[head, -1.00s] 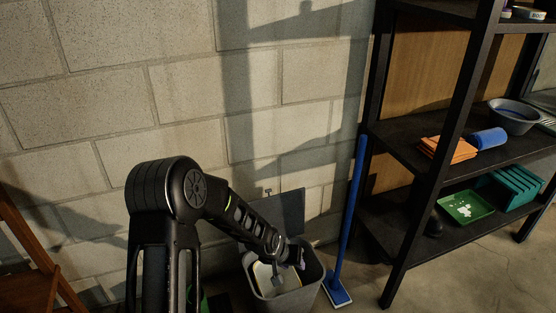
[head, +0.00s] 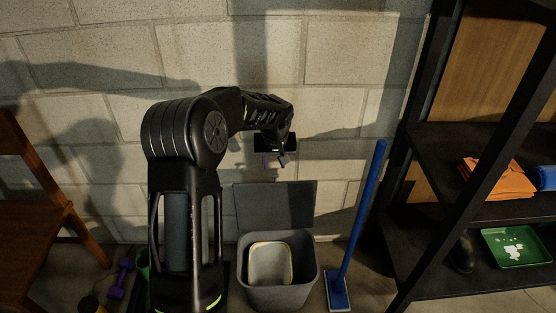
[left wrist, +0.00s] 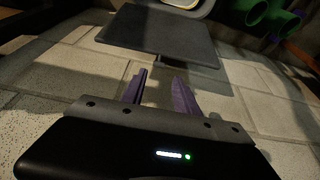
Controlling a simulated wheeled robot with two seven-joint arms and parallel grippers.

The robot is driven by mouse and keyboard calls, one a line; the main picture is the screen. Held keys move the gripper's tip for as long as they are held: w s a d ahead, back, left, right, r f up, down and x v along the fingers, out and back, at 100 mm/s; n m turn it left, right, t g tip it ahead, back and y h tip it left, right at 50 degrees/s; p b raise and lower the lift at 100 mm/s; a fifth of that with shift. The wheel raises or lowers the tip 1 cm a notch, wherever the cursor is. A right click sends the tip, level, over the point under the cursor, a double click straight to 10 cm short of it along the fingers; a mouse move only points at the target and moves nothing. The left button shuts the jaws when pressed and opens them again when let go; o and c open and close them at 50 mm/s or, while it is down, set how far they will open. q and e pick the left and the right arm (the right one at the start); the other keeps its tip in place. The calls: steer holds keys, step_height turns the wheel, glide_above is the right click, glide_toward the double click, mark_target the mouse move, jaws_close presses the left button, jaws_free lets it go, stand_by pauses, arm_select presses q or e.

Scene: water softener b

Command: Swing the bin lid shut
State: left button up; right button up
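The grey bin (head: 278,298) stands on the floor by the block wall. Its flat grey lid (head: 275,207) is swung up and stands open at the bin's back, near the wall. Inside the bin is a pale, yellow-rimmed container (head: 269,264). My left gripper (head: 274,167) is above the lid's upper edge, in front of the wall, holding nothing. In the left wrist view its two purple fingers (left wrist: 158,88) are apart, and the lid (left wrist: 160,32) lies beyond them. Whether they touch the lid is not clear, but a gap seems to show. My right gripper is not in view.
A blue-handled mop (head: 358,220) leans right of the bin. A black shelf (head: 430,265) with orange cloths (head: 497,180) and a green tray (head: 515,247) stands further right. A wooden chair (head: 35,215) and a purple dumbbell (head: 120,279) are on the left.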

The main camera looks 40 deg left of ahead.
mark_target(275, 175)
arm_select(q)
steer(key=shift+w+d+f, duration=0.1)
stand_by(0.4)
steer(key=shift+f, duration=0.1)
steer(key=b+x, duration=0.4)
steer(key=x, duration=0.4)
steer(key=shift+f, duration=0.1)
steer(key=shift+r, duration=0.25)
steer(key=shift+c, duration=0.6)
steer(key=shift+d, duration=0.1)
jaws_close()
